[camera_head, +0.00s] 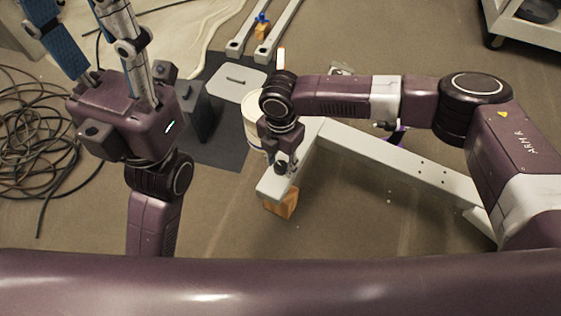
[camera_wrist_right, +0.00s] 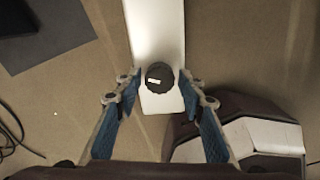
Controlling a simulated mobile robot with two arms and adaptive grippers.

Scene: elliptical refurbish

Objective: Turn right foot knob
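The right foot knob (camera_wrist_right: 159,76) is a round black knob with a small pale mark. It sits near the end of a white foot beam (camera_wrist_right: 157,30) in the right wrist view. My right gripper (camera_wrist_right: 159,83) is open, with one blue-padded finger on each side of the knob and gaps between. In the head view the foot beam (camera_head: 400,160) runs diagonally under my right arm, and my right gripper (camera_head: 284,150) points down over its near end. The fingers are mostly hidden there. My left gripper (camera_head: 82,25) is raised at upper left, its blue-padded fingers apart and partly cut off by the frame edge.
An orange block (camera_head: 285,203) is under the beam's near end. A white bucket (camera_head: 253,123) stands behind my right wrist. A dark mat (camera_head: 222,143), a grey panel (camera_head: 236,83) and coiled cables (camera_head: 38,140) lie leftward. Other pale beams (camera_head: 283,25) lie farther back.

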